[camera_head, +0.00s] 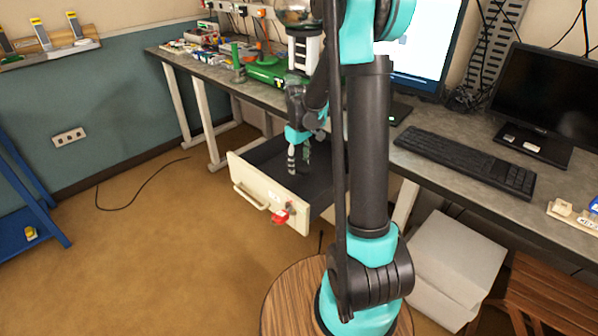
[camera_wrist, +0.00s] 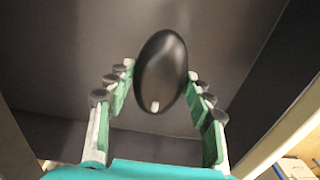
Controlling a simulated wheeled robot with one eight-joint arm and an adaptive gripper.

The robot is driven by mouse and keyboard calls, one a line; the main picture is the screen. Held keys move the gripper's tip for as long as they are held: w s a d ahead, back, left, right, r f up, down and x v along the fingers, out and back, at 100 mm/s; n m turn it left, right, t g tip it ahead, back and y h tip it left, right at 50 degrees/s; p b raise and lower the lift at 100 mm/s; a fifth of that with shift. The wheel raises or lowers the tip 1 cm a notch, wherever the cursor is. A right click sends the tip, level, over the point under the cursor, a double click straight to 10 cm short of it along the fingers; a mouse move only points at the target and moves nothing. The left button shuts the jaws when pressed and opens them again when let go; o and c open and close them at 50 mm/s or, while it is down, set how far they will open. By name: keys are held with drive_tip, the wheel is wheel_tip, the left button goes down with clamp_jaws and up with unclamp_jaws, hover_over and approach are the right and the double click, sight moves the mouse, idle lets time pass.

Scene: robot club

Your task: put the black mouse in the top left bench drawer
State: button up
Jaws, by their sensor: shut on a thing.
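The open bench drawer (camera_head: 262,203) has a cream front, a handle and a dark interior. It sticks out from under the workbench. The drawer's dark floor (camera_wrist: 70,65) shows behind the mouse. I cannot tell whether the mouse touches it. In the head view the mouse does not stand out from the dark interior.
A red lock or key tag (camera_head: 281,217) hangs on the drawer front. The workbench (camera_head: 395,122) above carries a keyboard (camera_head: 465,160), a monitor (camera_head: 548,98) and green equipment (camera_head: 268,72). A white box (camera_head: 455,262) stands at right.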

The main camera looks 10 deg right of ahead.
sight(299, 171)
drive_tip(key=shift+f, duration=1.95)
drive_tip(key=o, duration=1.2)
drive_tip(key=shift+f, duration=0.1)
wheel_tip(299, 171, up, 12)
drive_tip(key=shift+r, duration=0.15)
